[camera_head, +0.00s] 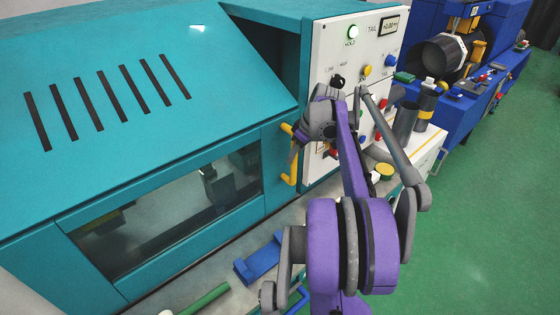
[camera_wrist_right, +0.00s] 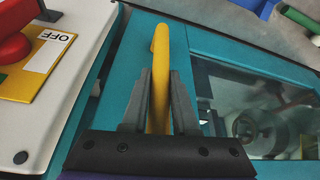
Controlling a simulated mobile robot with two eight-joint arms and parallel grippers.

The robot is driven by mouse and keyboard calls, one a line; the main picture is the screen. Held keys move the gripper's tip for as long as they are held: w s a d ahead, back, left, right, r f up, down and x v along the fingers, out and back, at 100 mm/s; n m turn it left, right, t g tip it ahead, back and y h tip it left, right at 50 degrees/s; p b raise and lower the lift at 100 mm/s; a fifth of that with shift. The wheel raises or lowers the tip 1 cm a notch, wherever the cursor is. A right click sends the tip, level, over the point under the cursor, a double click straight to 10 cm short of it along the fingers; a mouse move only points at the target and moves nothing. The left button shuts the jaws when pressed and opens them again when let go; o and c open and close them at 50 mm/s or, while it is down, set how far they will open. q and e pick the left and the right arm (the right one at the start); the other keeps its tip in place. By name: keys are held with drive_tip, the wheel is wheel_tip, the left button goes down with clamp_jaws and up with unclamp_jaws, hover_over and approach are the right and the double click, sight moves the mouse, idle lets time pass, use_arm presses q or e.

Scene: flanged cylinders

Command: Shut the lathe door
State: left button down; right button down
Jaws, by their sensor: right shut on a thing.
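The lathe door (camera_head: 88,230) is teal with a dark window and covers the front of the teal lathe (camera_head: 120,60). Its right edge stands close to the white control panel; I cannot tell whether a small gap is left. A yellow upright handle (camera_head: 289,178) is on the door's right edge. My right gripper (camera_head: 298,140) is at the handle's upper part. In the right wrist view its grey fingers (camera_wrist_right: 160,105) are shut on the yellow handle (camera_wrist_right: 160,65), one on each side. The palm side of the fingers is partly hidden in the head view. My left gripper is not in view.
The white control panel (camera_head: 335,45) with knobs and buttons is right of the handle. A light ledge below the door holds a blue block (camera_head: 258,260) and a green rod (camera_head: 205,300). Grey cylinders (camera_head: 405,122) stand right of my arm. A blue machine (camera_head: 490,75) is behind.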

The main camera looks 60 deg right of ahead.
drive_tip(key=shift+s+d, duration=0.2)
drive_tip(key=shift+d, duration=0.6)
drive_tip(key=c, duration=0.7)
unclamp_jaws()
drive_tip(key=shift+r, duration=0.1)
drive_tip(key=v, duration=1)
drive_tip(key=shift+s+r, duration=0.1)
drive_tip(key=shift+r, duration=0.15)
